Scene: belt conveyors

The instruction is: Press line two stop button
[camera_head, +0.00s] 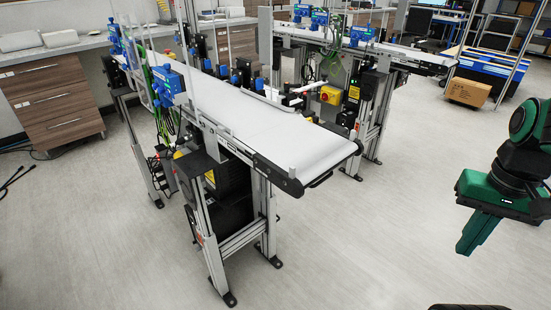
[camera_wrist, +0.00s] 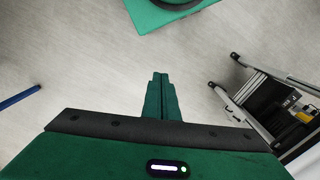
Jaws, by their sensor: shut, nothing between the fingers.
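A yellow box with a red button (camera_head: 330,94) sits beside the far conveyor (camera_head: 405,50), past the right edge of the near conveyor (camera_head: 270,125). Another small yellow and red button (camera_head: 169,54) shows at the left side of the near conveyor. I cannot read which line either button belongs to. My green gripper (camera_head: 474,242) hangs at the right, pointing down over open floor, apart from both conveyors. It is shut and empty; its closed fingers also show in the wrist view (camera_wrist: 160,82). Neither button can be made out in the wrist view.
The near conveyor's metal legs (camera_head: 215,265) stand on the floor between my gripper and the left side. Drawers (camera_head: 55,103) stand at the left. The floor in front is clear.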

